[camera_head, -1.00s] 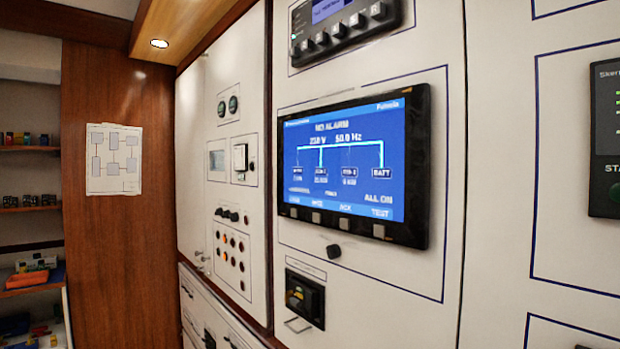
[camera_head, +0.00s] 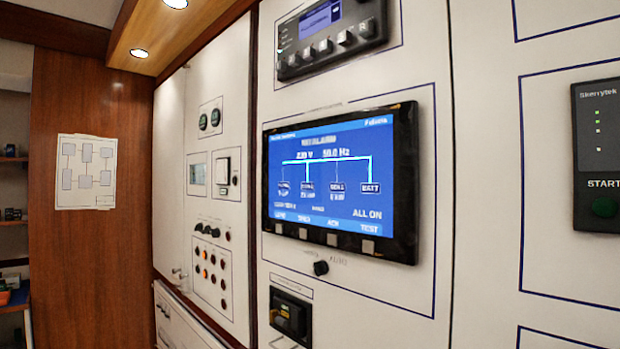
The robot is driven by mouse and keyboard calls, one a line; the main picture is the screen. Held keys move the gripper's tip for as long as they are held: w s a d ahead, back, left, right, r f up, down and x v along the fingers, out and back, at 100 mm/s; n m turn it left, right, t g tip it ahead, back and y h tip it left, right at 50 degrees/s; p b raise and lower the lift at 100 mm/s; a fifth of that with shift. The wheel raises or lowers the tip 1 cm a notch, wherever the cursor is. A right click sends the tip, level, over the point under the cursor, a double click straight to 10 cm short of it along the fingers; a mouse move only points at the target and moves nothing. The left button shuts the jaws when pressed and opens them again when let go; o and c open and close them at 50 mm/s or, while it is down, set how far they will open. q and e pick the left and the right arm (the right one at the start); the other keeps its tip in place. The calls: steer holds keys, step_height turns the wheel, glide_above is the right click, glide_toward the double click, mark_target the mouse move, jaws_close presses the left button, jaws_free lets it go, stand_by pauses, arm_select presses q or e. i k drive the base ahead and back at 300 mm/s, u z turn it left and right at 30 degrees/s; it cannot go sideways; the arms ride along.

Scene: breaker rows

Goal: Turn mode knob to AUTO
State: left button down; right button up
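A small round black knob (camera_head: 320,268) sits on the white panel just below the screen, with small lettering around it that is too blurred to read. I cannot tell for certain that it is the mode knob, nor which way it points. Other small black knobs (camera_head: 207,229) sit in a row on the panel further left. Neither of my grippers shows in the head view.
A blue display screen (camera_head: 338,178) stands out from the panel. A black controller (camera_head: 331,36) is above it and a black socket unit (camera_head: 290,317) below. A start module (camera_head: 601,155) is at right. A wooden wall (camera_head: 95,250) with a paper diagram (camera_head: 86,172) is at left.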

mark_target(320, 267)
steer(key=z, duration=0.05)
steer(key=k, duration=0.5)
steer(key=u, duration=1.05)
steer(key=i, duration=0.75)
steer(key=z, duration=1.2)
